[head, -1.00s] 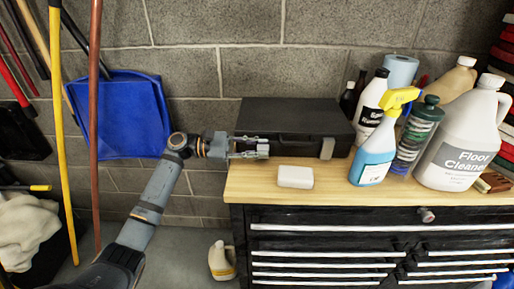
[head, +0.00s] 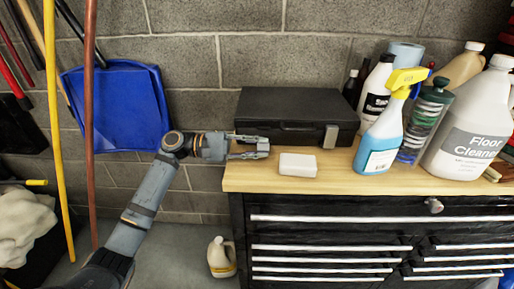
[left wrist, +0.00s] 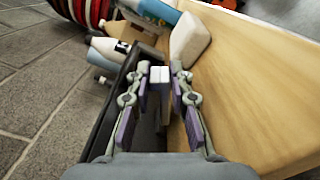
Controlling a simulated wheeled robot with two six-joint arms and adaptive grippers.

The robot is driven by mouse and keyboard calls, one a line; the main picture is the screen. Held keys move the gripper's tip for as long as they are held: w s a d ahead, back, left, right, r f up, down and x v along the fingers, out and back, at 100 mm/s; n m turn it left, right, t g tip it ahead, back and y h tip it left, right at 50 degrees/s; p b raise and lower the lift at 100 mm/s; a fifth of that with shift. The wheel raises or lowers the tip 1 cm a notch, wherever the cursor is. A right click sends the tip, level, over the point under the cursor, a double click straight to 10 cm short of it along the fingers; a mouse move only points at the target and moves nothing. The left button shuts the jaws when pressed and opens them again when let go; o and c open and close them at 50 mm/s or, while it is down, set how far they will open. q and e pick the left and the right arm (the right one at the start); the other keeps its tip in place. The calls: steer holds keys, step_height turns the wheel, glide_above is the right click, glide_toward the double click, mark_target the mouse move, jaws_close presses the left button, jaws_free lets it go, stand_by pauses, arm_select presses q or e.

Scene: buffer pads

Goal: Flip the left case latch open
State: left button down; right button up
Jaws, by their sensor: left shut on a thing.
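The black case (head: 297,104) lies on the wooden bench top with its lid down. Its right latch (head: 331,136), a grey tab, shows on the front face at the right end. My left gripper (head: 265,147) is at the front left of the case. In the left wrist view, my left gripper (left wrist: 164,76) is shut on the pale grey left latch (left wrist: 160,88), which sits between the fingers. The dark case (left wrist: 118,105) runs beside it there. The fingers hide the left latch in the head view, and I cannot tell how far it is turned. My right gripper is out of view.
A white block (head: 298,165) lies on the bench (head: 400,181), just right of my left fingertips. A spray bottle (head: 380,140), a floor cleaner jug (head: 470,130) and other bottles stand to the right. A blue dustpan (head: 118,110) hangs behind my left arm.

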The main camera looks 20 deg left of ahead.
arm_select(q)
steer(key=shift+f, duration=0.1)
stand_by(0.3)
steer(key=c, duration=1.2)
jaws_free()
steer(key=shift+s+a, duration=0.1)
steer(key=shift+a, duration=0.35)
steer(key=v, duration=1.1)
